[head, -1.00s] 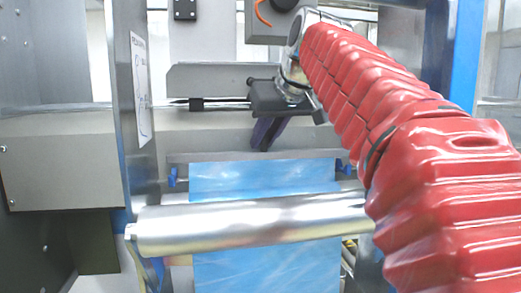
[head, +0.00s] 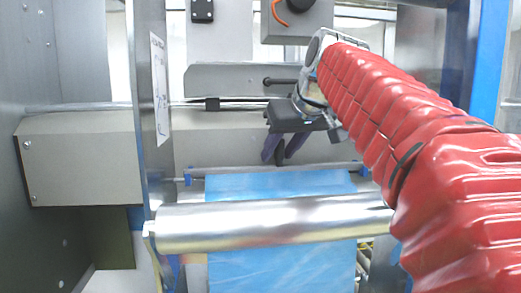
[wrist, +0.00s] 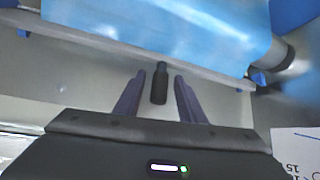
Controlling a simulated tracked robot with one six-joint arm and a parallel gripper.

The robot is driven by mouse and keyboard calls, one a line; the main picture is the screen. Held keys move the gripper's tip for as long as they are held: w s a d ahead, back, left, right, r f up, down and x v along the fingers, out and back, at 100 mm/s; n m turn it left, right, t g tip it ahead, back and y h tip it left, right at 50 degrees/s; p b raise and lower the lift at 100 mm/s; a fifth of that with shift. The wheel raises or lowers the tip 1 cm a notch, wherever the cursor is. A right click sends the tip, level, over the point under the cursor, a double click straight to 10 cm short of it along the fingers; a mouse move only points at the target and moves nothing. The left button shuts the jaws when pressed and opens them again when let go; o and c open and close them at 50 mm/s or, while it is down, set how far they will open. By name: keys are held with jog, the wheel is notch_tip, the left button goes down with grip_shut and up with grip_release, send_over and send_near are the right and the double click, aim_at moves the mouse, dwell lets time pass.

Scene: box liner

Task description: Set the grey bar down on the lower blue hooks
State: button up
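The grey bar (head: 240,171) lies level across the top of the blue film, its ends at the lower blue hooks (head: 188,180); it appears to rest on them. In the wrist view the bar (wrist: 110,47) runs along the film's edge, with a blue hook (wrist: 258,79) near its right end. My gripper (head: 278,158) is just above and behind the middle of the bar in the head view. Its purple fingers are spread apart, with the bar beyond their tips in the wrist view (wrist: 156,78). A dark cylinder shows between the fingers; I cannot tell what it is.
A shiny roller (head: 270,222) crosses in front of the blue film (head: 285,262). A metal side plate (head: 153,100) stands at left, and a blue upright (head: 488,62) at right. A thin rod with a black collar (head: 212,104) runs behind my gripper.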

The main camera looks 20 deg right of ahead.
jog(key=v, duration=1.2)
dwell(0.6)
